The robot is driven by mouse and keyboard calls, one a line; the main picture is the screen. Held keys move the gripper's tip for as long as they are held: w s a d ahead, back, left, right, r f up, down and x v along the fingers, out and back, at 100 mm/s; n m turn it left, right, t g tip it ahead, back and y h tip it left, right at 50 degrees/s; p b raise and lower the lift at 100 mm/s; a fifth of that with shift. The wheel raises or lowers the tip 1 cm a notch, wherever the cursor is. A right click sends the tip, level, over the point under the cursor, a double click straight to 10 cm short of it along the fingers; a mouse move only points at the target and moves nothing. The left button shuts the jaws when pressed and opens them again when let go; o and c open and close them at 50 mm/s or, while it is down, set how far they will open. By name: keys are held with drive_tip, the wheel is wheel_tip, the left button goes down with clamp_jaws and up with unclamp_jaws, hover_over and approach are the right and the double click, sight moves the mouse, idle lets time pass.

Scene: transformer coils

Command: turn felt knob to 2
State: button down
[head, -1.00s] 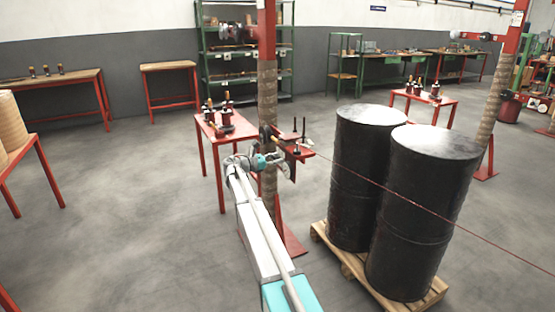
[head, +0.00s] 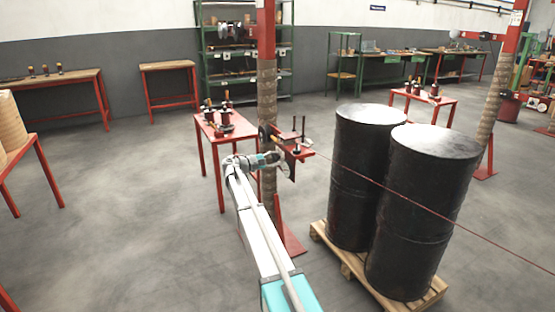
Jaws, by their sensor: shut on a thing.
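The red bracket (head: 299,154) sticks out to the right from the wrapped column, with upright dark pins and small dark fittings on it. A thin red line runs from it to the lower right. My gripper (head: 283,160) is at the bracket's near side, just below its plate, coming from the left. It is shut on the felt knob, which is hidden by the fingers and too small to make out. The knob's scale and its present setting cannot be read.
The wrapped column (head: 267,100) stands right behind my gripper. Two black drums (head: 432,210) on a wooden pallet (head: 352,272) stand to the right. A red table (head: 208,134) with several small coils is behind the column.

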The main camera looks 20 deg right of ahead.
drive_tip(key=m, duration=0.3)
drive_tip(key=shift+a+f+m, duration=0.15)
drive_tip(key=shift+a+m, duration=0.1)
drive_tip(key=shift+m, duration=0.05)
drive_tip(key=m, duration=0.4)
idle(0.3)
drive_tip(key=c, duration=0.5)
unclamp_jaws()
drive_tip(key=shift+c, duration=0.2)
drive_tip(key=shift+d, duration=0.1)
drive_tip(key=a, duration=1.2)
drive_tip(key=shift+s, duration=0.25)
